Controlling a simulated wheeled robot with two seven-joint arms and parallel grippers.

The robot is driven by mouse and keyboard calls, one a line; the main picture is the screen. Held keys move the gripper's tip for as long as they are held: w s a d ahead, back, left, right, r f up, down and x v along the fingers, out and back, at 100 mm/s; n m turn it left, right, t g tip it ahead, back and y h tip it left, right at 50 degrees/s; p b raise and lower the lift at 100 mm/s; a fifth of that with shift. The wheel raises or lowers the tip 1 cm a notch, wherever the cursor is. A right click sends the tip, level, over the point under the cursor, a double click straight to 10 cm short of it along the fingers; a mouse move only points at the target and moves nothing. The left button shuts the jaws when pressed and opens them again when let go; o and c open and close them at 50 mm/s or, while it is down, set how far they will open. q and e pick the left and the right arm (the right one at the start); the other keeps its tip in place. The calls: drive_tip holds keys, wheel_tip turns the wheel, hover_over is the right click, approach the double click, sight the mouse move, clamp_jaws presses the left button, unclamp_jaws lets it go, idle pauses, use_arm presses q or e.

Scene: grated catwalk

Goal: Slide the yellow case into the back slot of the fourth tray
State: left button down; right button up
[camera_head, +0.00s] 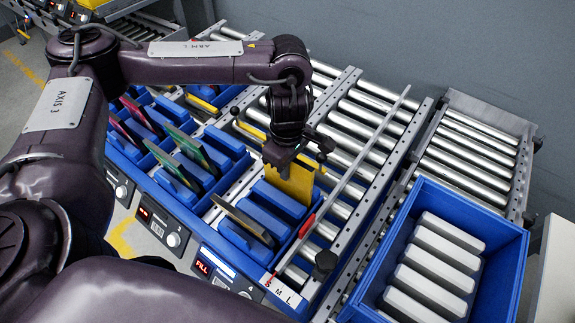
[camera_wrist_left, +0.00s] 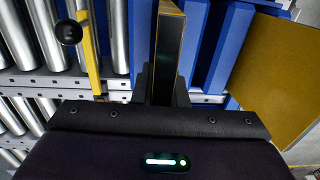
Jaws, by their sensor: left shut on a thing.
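My left gripper (camera_head: 283,158) is shut on the yellow case (camera_head: 290,185) and holds it upright at the back end of the fourth tray (camera_head: 302,262). In the left wrist view the case (camera_wrist_left: 169,45) shows edge-on between the fingers (camera_wrist_left: 162,88), with blue dividers close on its right. The case's lower edge is hard to make out, so I cannot tell how deep it sits in the back slot. A dark-faced case (camera_head: 242,221) leans in a nearer slot of the same tray; its tan face (camera_wrist_left: 278,70) shows in the left wrist view. My right gripper is out of view.
Blue trays with red and green cases (camera_head: 192,148) stand to the left. A lit FILL display (camera_head: 202,267) fronts the fourth tray. A metal rail (camera_head: 350,170) and rollers lie behind. A blue bin (camera_head: 505,262) with several grey blocks stands at right.

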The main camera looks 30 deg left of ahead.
use_arm(q)
drive_tip(key=c, duration=1)
unclamp_jaws()
drive_tip(key=shift+o, duration=0.2)
drive_tip(key=shift+r, duration=0.15)
wheel_tip(320, 180, up, 8)
drive_tip(key=p, duration=0.7)
